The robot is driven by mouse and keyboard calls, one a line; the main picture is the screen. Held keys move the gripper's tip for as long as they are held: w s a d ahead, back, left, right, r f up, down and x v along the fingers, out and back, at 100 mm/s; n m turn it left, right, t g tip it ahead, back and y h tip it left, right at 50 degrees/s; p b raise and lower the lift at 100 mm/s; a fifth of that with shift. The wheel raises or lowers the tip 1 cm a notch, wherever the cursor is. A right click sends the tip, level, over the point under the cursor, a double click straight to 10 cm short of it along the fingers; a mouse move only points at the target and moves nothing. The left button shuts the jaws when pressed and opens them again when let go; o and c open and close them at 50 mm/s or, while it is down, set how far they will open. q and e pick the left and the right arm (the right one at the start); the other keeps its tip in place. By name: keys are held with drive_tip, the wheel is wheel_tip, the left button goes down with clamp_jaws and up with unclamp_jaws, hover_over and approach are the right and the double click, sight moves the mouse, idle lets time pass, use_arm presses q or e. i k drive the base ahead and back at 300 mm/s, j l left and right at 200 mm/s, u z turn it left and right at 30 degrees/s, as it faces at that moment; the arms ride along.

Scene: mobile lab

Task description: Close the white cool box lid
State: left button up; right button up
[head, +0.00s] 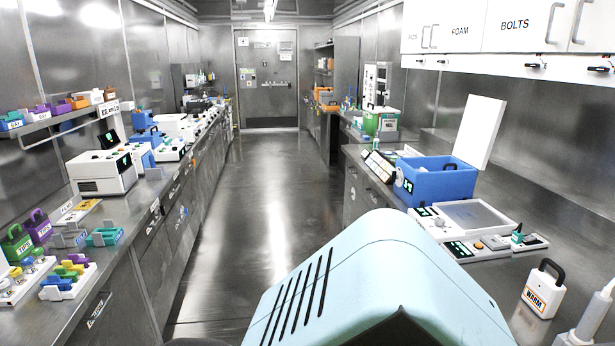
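A blue box (440,187) stands on the right-hand counter, open at the top. A white lid panel (478,132) stands up at its right rear side, leaning a little back. The lid is raised well clear of the box opening, and the inside of the box shows blue walls. The hinge between lid and box is hard to make out. Neither my left nor my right gripper is in view.
A flat white device (474,216) lies on the counter in front of the box. A white WARM container (543,290) with a black handle stands nearer. White wall cabinets (515,28) hang above. The aisle floor (277,190) is clear.

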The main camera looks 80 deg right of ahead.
sight(480, 123)
drive_tip(key=z, duration=3.4)
drive_tip(key=i+j+z, duration=0.1)
drive_tip(key=i+j, duration=0.15)
drive_tip(key=i+j+z, duration=0.1)
drive_tip(key=i+j, duration=0.15)
drive_tip(key=j, duration=0.25)
drive_tip(key=i+j+z, duration=0.1)
drive_tip(key=j, duration=0.3)
drive_tip(key=i+j+z, duration=0.1)
drive_tip(key=i+j, duration=0.4)
drive_tip(key=j, duration=0.35)
drive_tip(key=i+j+z, duration=0.15)
drive_tip(key=j, duration=0.3)
drive_tip(key=i+j+z, duration=0.1)
drive_tip(key=i+j, duration=0.15)
drive_tip(key=j, duration=0.2)
drive_tip(key=i+j+z, duration=0.1)
drive_tip(key=j, duration=0.35)
drive_tip(key=i, duration=0.05)
